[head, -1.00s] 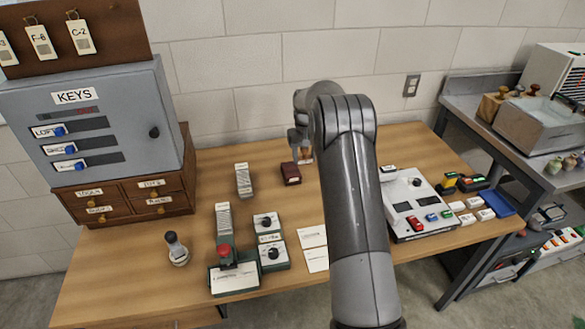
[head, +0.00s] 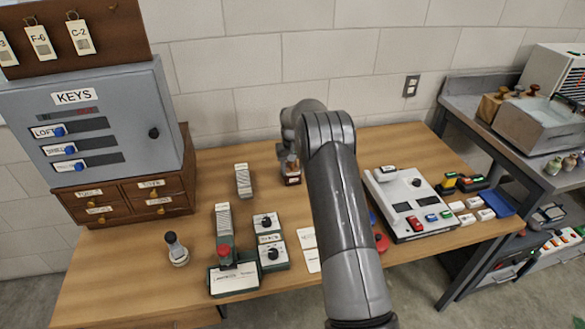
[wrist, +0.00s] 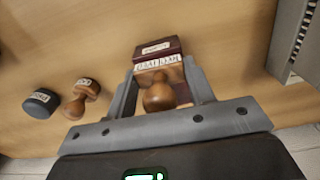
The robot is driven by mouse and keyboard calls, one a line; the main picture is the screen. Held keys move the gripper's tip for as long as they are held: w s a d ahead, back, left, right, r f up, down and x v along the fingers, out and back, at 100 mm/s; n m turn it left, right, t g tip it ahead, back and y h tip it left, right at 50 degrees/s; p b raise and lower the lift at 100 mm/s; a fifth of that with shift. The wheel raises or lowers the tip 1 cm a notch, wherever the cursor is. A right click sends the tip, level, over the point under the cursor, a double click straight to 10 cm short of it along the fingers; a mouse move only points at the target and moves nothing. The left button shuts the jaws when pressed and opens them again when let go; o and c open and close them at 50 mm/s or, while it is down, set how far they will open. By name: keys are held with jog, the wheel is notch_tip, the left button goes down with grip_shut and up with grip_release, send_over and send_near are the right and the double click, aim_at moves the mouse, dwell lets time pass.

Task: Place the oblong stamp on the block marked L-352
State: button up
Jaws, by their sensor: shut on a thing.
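My gripper (wrist: 160,92) is shut on a wooden stamp (wrist: 158,99) with a round knob handle and an oblong body. The body has a white lettered strip along its side. A dark red block (wrist: 157,46) with a pale label lies just beyond the stamp in the wrist view; I cannot read the label. In the head view the block (head: 292,181) stands near the back of the table, with my gripper (head: 289,168) right over it. I cannot tell whether the stamp touches the block, as its underside is hidden.
A dark round item (wrist: 41,102) and another wooden stamp (wrist: 82,97) lie left of my gripper in the wrist view. A grey ridged block (head: 243,180) stands left of the red block. A white panel device (head: 410,205) is at the right. The table between is partly clear.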

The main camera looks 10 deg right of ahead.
jog(key=o, duration=1)
jog(key=shift+f, duration=0.1)
jog(key=shift+c, duration=0.2)
notch_tip(320, 180, up, 12)
jog(key=shift+r, duration=0.1)
jog(key=s+a+r+t, duration=0.3)
jog(key=s+r, duration=1.7)
jog(key=s+a+f+t, duration=0.1)
jog(key=s, duration=1.3)
jog(key=s+a+f+t, duration=0.1)
jog(key=s+f, duration=0.1)
jog(key=s, duration=1.3)
jog(key=shift+f+t, duration=0.2)
jog(key=shift+t, duration=0.1)
